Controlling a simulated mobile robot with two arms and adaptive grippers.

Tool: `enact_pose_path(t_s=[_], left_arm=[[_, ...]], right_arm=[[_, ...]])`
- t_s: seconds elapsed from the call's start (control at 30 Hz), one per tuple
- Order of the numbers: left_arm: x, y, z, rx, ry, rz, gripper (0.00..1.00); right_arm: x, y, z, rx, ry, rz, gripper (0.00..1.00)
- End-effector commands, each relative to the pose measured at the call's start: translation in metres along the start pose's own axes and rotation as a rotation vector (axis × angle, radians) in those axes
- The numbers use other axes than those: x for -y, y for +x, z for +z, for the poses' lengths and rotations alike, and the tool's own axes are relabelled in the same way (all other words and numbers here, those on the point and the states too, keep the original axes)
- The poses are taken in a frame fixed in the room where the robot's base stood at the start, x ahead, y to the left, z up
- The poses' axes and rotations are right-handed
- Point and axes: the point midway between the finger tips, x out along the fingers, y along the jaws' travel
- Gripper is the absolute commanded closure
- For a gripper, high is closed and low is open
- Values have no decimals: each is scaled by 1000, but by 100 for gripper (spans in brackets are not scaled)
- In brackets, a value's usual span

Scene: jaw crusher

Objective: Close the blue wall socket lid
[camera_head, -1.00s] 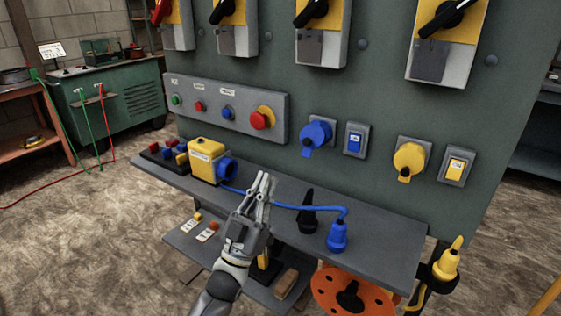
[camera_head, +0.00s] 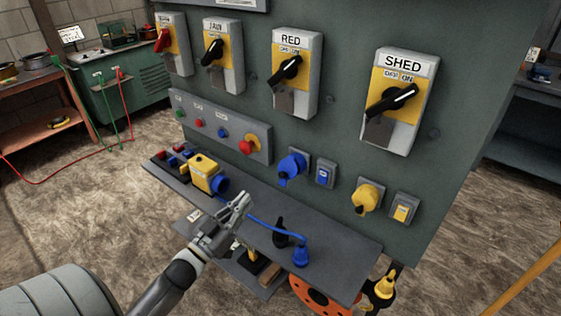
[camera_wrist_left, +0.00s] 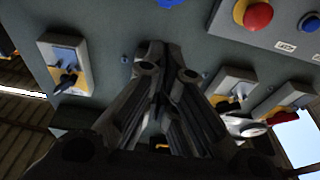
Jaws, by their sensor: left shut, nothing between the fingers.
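The blue wall socket (camera_head: 292,167) is on the green panel, between the red stop button and a small blue switch. A round blue face with a tab at its lower left shows; I cannot tell exactly how the lid sits. My left gripper (camera_head: 241,199) is shut and empty, over the shelf, below and left of the socket and apart from it. In the left wrist view the gripper (camera_wrist_left: 163,62) points at the panel, and a blue piece (camera_wrist_left: 168,3), probably the socket, is cut off at the top edge. My right gripper is not in view.
A yellow socket (camera_head: 367,197) is right of the blue one. The shelf (camera_head: 330,255) below holds a yellow box (camera_head: 206,174) with a blue connector, a blue cable with a blue plug (camera_head: 301,253) and a black cone (camera_head: 280,233). Rotary switches (camera_head: 400,100) are above.

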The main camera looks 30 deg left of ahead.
Motion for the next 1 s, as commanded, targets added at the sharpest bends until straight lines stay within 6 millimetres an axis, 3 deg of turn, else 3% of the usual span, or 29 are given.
enact_pose_path(t_s=[0.13, 0.27, 0.77, 1.0], left_arm=[[2, 1, -1, 15, 1, -2, 100], [3, 13, -2, 13, 0, -2, 100], [3, 104, -2, 11, 0, -2, 100], [2, 120, 22, 13, -1, -3, 100]], right_arm=[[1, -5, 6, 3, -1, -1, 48], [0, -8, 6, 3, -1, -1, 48], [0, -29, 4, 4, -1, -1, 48], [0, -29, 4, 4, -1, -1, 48]])
